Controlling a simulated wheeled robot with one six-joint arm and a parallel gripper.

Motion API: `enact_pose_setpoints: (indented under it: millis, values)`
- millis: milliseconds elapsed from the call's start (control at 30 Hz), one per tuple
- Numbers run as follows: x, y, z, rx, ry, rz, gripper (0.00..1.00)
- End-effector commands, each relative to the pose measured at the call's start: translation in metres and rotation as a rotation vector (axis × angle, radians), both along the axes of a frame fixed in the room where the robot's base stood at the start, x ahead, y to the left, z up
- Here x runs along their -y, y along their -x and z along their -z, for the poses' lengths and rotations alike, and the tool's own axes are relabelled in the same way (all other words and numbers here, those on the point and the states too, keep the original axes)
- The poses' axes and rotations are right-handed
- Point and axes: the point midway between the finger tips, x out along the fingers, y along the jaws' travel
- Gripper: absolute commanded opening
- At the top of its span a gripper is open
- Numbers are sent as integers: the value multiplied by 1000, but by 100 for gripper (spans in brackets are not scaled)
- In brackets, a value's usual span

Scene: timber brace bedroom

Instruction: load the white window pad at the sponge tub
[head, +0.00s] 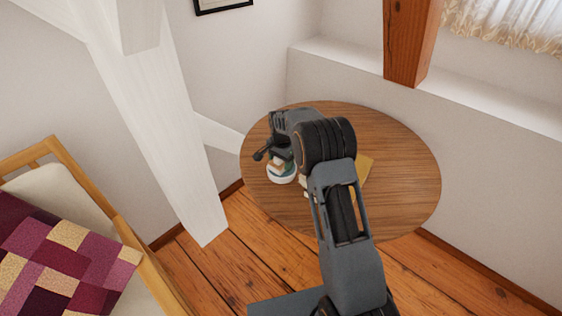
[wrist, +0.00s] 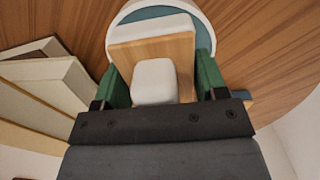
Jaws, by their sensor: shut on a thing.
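The white window pad (wrist: 152,27) has a wooden backing board and a pale block-shaped grip. My gripper (wrist: 160,72) is shut on it, with a green finger on each side. The sponge tub (wrist: 203,14) is a round white dish with a blue-green inside, right beyond the pad. In the head view the tub (head: 281,178) stands on the left part of the round table, with the pad (head: 277,164) at or just over it. I cannot tell whether the pad touches the sponge. My arm hides part of the table.
The round wooden table (head: 405,185) has free room on its right. A yellowish flat item (head: 364,170) lies partly behind my arm. Pale book-like things (wrist: 45,78) lie left of the gripper in the wrist view. A white slanted beam (head: 165,125) stands left of the table.

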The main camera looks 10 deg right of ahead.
Motion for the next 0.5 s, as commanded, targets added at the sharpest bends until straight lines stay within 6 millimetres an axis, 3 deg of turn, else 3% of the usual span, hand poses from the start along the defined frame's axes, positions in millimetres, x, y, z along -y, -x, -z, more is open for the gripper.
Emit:
enact_pose_setpoints:
  millis: [500]
  values:
    - [0, 0, 7, 0, 0, 0, 47]
